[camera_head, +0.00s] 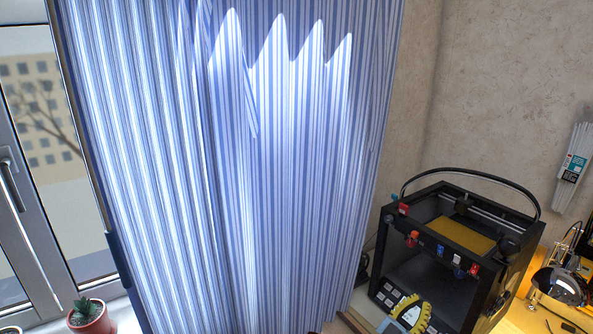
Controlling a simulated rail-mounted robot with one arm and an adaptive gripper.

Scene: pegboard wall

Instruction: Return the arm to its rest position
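My gripper and arm are not in the head camera view. No pegboard shows in this view either. The view is filled mostly by a blue-and-white striped curtain (255,180) hanging in front of a window.
A black 3D printer (455,255) stands at the right, with a yellow-and-grey object (410,314) at its front. A lamp (560,286) is at the right edge. A potted plant (91,318) stands at the lower left by the window frame (35,230).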

